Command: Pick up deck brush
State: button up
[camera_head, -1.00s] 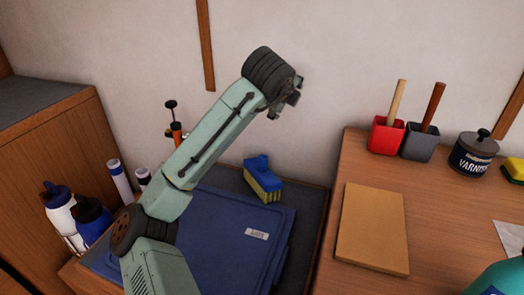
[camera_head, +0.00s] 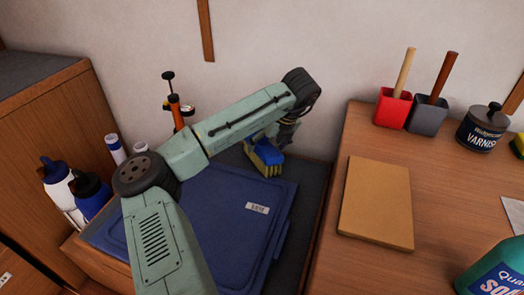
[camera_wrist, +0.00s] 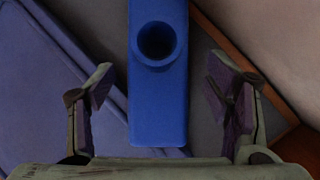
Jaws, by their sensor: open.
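The deck brush has a blue block with yellow bristles (camera_head: 267,160) and sits on the dark surface by the wall, beside the blue lid. In the wrist view its blue top (camera_wrist: 158,100), with a round socket, lies centred between my fingers. My gripper (camera_head: 285,133) is just above the brush in the head view, and part of it covers the brush's upper right. In the wrist view my gripper (camera_wrist: 165,95) is open, with one finger on each side of the blue block and a gap on both sides. No contact shows.
A blue lid (camera_head: 215,235) lies left of the brush. An orange-and-black pump (camera_head: 176,113) and several bottles stand farther left. The wooden counter (camera_head: 322,240) on the right holds a tan board (camera_head: 376,203), a red pot (camera_head: 393,109), a grey pot (camera_head: 428,115) and a varnish can (camera_head: 483,128).

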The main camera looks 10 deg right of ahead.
aim_at(265, 145)
jog(key=shift+x, duration=1.85)
jog(key=shift+w+a+r, duration=0.1)
jog(key=shift+w+r, duration=0.05)
jog(key=shift+c, duration=0.6)
jog(key=c, duration=1.5)
jog(key=shift+r, duration=0.1)
